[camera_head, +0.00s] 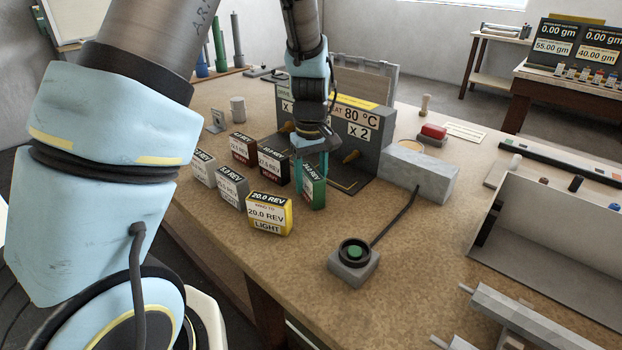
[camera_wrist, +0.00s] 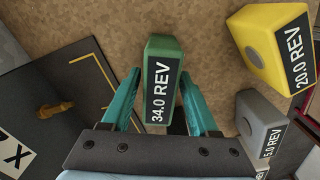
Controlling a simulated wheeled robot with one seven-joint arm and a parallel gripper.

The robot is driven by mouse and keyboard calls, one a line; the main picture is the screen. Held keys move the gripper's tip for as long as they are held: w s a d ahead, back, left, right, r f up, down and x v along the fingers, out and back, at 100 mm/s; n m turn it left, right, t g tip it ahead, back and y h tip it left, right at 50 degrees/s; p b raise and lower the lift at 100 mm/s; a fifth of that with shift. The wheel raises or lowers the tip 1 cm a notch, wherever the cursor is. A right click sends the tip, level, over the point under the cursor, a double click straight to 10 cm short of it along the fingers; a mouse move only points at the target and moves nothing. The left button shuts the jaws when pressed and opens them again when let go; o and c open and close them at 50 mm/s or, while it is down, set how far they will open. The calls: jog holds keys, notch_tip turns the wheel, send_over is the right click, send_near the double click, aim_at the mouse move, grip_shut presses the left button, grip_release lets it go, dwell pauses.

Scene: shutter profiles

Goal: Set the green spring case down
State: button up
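The green spring case (camera_head: 314,188), labelled 34.0 REV, stands at the right end of a group of spring cases, apparently resting on the workbench. In the wrist view the green case (camera_wrist: 160,62) lies between the two teal fingers of my gripper (camera_wrist: 160,73). A narrow gap shows between each finger and the case's sides, so my gripper looks open around it. In the head view my gripper (camera_head: 311,165) points down over the case, with its fingers partly covering it. The case's underside is hidden.
A yellow 20.0 REV case (camera_head: 269,214) and a grey case (camera_head: 231,187) stand close by on the left. Dark red and black cases are behind them. A green-button box (camera_head: 354,258) stands in front right; bench (camera_head: 275,270) is clear between.

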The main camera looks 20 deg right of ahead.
jog(key=shift+o, duration=0.7)
notch_tip(320, 180, up, 12)
jog(key=b, duration=0.2)
jog(key=s+a+f+m, duration=0.1)
jog(key=s+a+f, duration=0.1)
jog(key=a, duration=1.1)
jog(key=s+a+f+m+t, duration=0.1)
jog(key=s+a+f, duration=0.2)
jog(key=a, duration=1.1)
jog(key=shift+s+a+f+t, duration=0.15)
jog(key=shift+s+t, duration=0.15)
jog(key=shift+s, duration=0.05)
